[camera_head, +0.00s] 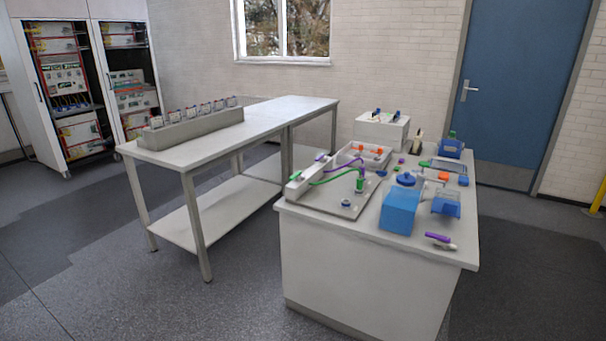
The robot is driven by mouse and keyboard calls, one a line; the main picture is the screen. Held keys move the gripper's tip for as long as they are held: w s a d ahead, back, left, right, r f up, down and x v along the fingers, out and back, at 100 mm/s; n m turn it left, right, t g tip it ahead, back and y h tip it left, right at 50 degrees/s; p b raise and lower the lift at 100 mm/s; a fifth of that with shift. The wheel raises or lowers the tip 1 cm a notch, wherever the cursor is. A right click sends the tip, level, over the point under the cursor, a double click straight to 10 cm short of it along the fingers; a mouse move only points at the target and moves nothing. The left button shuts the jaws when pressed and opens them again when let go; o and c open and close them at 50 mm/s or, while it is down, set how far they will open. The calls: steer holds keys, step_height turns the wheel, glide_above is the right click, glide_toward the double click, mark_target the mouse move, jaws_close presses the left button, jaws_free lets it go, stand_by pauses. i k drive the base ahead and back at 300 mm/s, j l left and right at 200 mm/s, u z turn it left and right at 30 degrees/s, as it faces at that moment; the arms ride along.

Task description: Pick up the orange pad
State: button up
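A small flat orange piece (444,176), which looks like the orange pad, lies on the right part of the white bench (375,262). It sits behind a clear-and-blue holder (446,205) and left of a small blue block (463,181). Two smaller orange bits (361,148) show in a shallow white tray farther left; they are too small to identify. My gripper is not in view.
Near the orange piece stand a blue box (399,211), a blue round part (405,179) and a green-and-white bar (442,165). A purple-and-white tool (440,241) lies near the front edge. A long table (265,115) stands left; grey floor is open in front.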

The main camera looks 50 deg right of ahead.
mark_target(444, 176)
steer(key=l+u, duration=0.2)
steer(key=l, duration=0.25)
steer(key=k+l+u, duration=0.15)
steer(key=l, duration=0.3)
steer(key=l+u, duration=0.2)
steer(key=l, duration=0.25)
steer(key=k+l+u, duration=0.2)
steer(key=l, duration=0.25)
steer(key=k+l, duration=0.15)
steer(key=l, duration=0.4)
steer(key=k+l, duration=0.2)
steer(key=l, duration=0.4)
steer(key=k+l, duration=0.15)
steer(key=l, duration=0.4)
steer(key=k+l, duration=0.15)
steer(key=l, duration=0.45)
steer(key=k+l, duration=0.2)
steer(key=l, duration=0.35)
steer(key=k+l, duration=0.15)
steer(key=l, duration=0.45)
steer(key=k+l, duration=0.15)
steer(key=l, duration=0.4)
steer(key=k+l, duration=0.2)
steer(key=l, duration=0.4)
